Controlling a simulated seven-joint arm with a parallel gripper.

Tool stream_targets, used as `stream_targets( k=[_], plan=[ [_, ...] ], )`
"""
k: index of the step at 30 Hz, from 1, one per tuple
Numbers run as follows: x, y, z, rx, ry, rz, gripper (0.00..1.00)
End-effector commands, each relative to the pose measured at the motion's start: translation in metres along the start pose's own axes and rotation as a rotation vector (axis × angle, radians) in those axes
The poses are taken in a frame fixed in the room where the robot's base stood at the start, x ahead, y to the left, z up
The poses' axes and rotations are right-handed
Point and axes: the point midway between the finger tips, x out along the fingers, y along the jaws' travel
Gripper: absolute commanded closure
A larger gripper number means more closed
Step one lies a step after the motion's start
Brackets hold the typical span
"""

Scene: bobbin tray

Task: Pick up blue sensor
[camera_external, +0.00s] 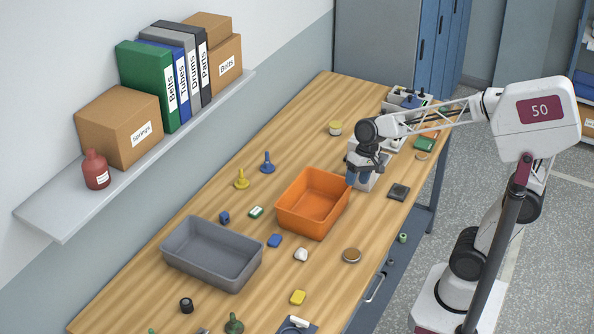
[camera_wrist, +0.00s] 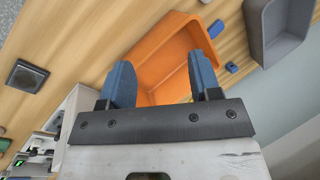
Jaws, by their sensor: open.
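Three small blue things lie on the table: a rounded block (camera_external: 274,240) between the two bins, a cube-like piece (camera_external: 224,217) by the grey bin, and an upright pawn-shaped piece (camera_external: 267,163) behind the orange bin. I cannot tell for sure which is the blue sensor. In the wrist view, two small blue pieces show beyond my fingers, one (camera_wrist: 215,29) higher and one (camera_wrist: 232,67) lower, near the grey bin. My gripper (camera_external: 353,179) is open and empty, beside the orange bin's right end and apart from all the blue pieces. Its blue fingers (camera_wrist: 160,85) also show in the wrist view.
An orange bin (camera_external: 283,217) stands mid-table, with a grey bin (camera_external: 211,276) to its left. A white lump (camera_external: 301,254), a yellow block (camera_external: 298,297), a round brown-topped piece (camera_external: 352,255) and a dark square (camera_external: 399,192) lie around. A shelf (camera_external: 60,215) runs along the wall.

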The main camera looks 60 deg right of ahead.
Motion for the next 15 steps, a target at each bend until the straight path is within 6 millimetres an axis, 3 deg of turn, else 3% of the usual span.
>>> stream_targets(
  k=[15],
  plan=[
    [0.049,-0.083,-0.098,0.355,-0.181,-0.181,0.43]
  ],
)
